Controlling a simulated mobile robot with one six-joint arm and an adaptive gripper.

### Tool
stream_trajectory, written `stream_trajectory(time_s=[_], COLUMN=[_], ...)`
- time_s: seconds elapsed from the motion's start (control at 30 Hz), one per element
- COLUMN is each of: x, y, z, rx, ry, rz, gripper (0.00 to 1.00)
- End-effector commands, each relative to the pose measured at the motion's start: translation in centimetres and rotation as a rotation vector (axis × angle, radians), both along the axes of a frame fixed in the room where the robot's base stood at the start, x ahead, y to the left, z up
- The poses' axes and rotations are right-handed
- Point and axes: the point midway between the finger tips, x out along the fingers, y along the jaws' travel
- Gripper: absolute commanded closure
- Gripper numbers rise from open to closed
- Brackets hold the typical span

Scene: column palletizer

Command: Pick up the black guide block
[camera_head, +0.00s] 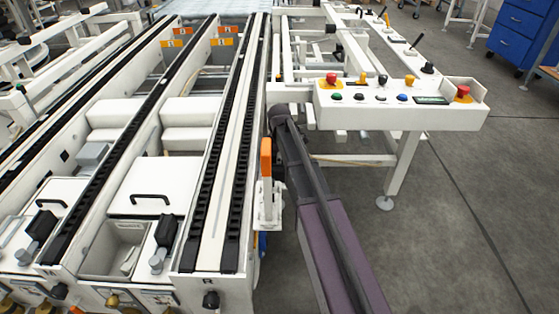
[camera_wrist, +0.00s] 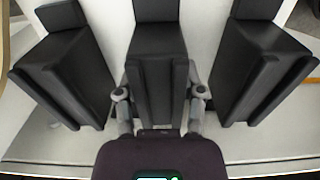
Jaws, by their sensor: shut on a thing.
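In the wrist view, a black guide block (camera_wrist: 157,62) with a grooved front face stands upright in the middle, against a white surface. My gripper (camera_wrist: 160,88) has its grey fingers on the left and right sides of this block and is shut on it. The block's lower end is partly hidden by my gripper's dark body. In the head view my dark purple arm reaches up the middle of the picture; my gripper and the held block cannot be made out there.
Similar black blocks stand close on either side, one at left (camera_wrist: 62,65) and one at right (camera_wrist: 262,70). In the head view, a white control panel (camera_head: 400,105) with buttons is right of my arm, and conveyor rails (camera_head: 222,150) are left. Grey floor (camera_head: 470,200) is open at right.

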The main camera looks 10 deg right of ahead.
Motion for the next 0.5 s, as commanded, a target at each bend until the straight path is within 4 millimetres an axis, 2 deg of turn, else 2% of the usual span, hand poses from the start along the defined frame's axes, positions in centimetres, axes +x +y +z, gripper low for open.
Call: stream_trajectory(time_s=[0.5], x=[0.0], y=[0.04], z=[0.5], rx=[0.0], ry=[0.0], rz=[0.0], gripper=[1.0])
